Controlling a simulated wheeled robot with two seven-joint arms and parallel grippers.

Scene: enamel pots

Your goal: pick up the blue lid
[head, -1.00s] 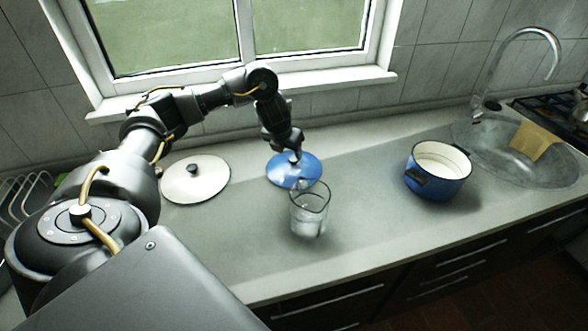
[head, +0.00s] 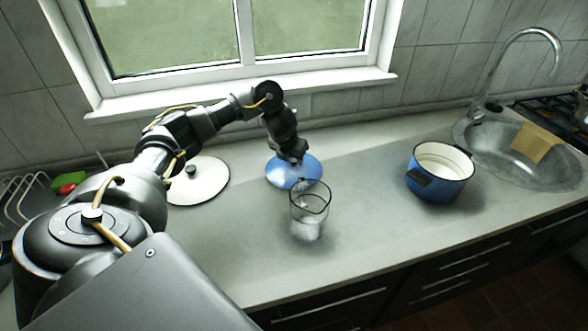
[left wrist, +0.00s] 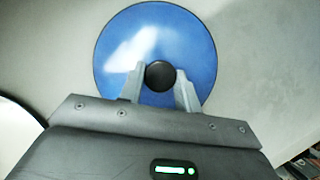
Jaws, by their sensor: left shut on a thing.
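The blue lid (head: 284,172) is a round disc with a dark knob, on the counter behind the glass jug in the head view. In the left wrist view the lid (left wrist: 130,45) fills the upper middle, with its black knob (left wrist: 160,75) between my fingers. My left gripper (head: 296,159) is over the lid, and in the left wrist view its fingertips (left wrist: 160,82) are shut on the knob. Whether the lid is clear of the counter I cannot tell. My right gripper is not in view.
A glass jug (head: 309,212) stands just in front of the lid. A white lid (head: 205,182) lies to the left, partly behind my left arm. A blue pot (head: 440,175) stands at the right, beside the sink (head: 505,170). The window sill (head: 330,80) runs behind.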

